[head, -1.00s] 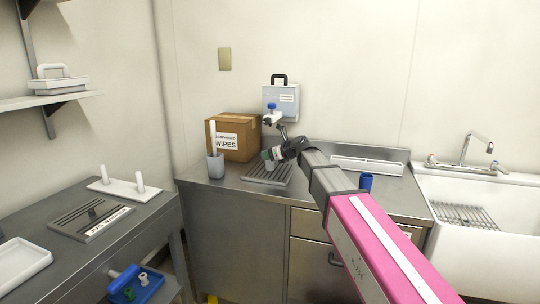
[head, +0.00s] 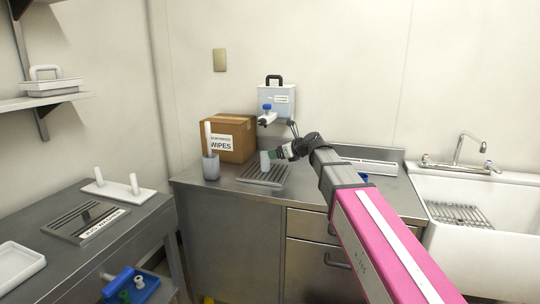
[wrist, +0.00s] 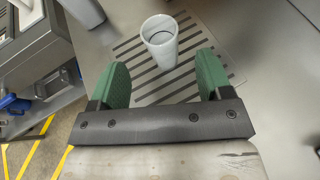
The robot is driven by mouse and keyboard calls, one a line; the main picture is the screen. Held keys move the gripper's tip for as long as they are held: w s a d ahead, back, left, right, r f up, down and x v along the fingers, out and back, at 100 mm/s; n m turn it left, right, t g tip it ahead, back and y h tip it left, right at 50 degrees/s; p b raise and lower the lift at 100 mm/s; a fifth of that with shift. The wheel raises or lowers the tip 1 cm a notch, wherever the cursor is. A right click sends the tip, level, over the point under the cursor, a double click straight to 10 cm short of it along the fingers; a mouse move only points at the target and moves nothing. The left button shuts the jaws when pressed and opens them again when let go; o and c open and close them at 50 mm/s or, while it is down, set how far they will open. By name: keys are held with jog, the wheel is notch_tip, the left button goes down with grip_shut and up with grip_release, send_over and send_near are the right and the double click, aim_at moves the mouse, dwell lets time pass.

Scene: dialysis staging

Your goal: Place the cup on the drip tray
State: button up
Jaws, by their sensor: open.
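A light grey cup (head: 265,160) stands upright on the slatted drip tray (head: 279,180) on the steel counter. In the wrist view the cup (wrist: 160,45) is over the dark slots of the tray (wrist: 190,92), just beyond my fingertips. My gripper (head: 281,153) is right of the cup in the head view. The cup's underside is hidden.
A grey holder (head: 211,168) with a white stick stands left of the tray, with a wipes carton (head: 238,134) behind. A dispenser (head: 267,116) hangs over the counter's back. A blue cup (head: 364,178) is partly hidden by my arm. A sink (head: 500,205) is at right.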

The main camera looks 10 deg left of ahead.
jog(key=shift+v, duration=2.1)
